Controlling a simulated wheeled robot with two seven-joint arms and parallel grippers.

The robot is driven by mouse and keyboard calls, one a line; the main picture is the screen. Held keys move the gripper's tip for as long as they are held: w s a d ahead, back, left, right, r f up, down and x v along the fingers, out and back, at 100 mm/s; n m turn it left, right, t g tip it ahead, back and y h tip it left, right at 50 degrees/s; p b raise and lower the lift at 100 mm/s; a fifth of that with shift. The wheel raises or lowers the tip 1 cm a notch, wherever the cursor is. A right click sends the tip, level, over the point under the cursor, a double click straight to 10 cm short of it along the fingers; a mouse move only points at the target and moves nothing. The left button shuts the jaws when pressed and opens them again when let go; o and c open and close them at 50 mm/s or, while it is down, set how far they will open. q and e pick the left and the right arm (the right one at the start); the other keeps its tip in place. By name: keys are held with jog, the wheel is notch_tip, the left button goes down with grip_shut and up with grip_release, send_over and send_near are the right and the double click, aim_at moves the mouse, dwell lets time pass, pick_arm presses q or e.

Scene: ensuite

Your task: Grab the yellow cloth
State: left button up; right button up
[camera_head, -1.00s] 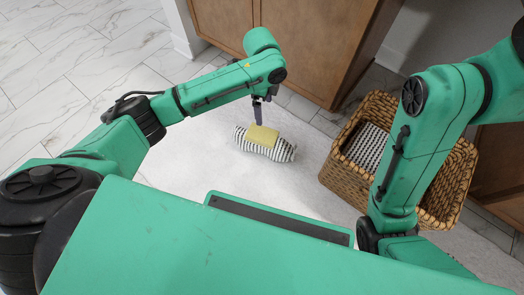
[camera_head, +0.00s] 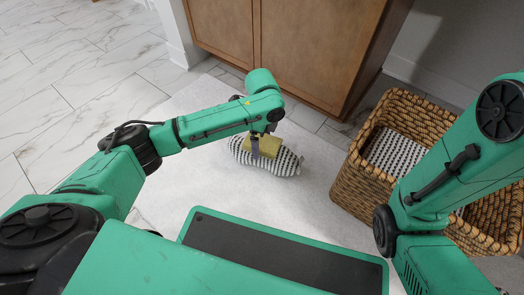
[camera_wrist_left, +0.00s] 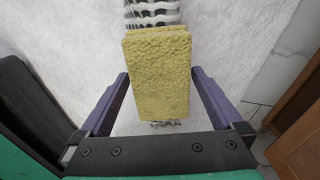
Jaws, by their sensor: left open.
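The yellow cloth (camera_head: 267,146) looks like a thick, rough-textured block. It lies on top of a black-and-white striped bundle (camera_head: 285,162) on the pale rug. My left gripper (camera_head: 258,146) is over the cloth and partly hides it in the head view. In the left wrist view the cloth (camera_wrist_left: 158,72) lies between the two purple fingers of my left gripper (camera_wrist_left: 160,95), which are open with a gap on each side. The striped bundle (camera_wrist_left: 152,12) shows beyond and under it. My right gripper is out of view.
A wicker basket (camera_head: 347,190) with a dotted cloth (camera_head: 398,152) inside stands to the right, beside my right arm. A wooden cabinet (camera_head: 290,45) stands behind the rug (camera_head: 180,205). Marble tile floor (camera_head: 60,100) is clear at the left.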

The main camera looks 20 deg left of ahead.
pick_arm(q)
jog(key=shift+r, duration=0.15)
jog(key=c, duration=1.1)
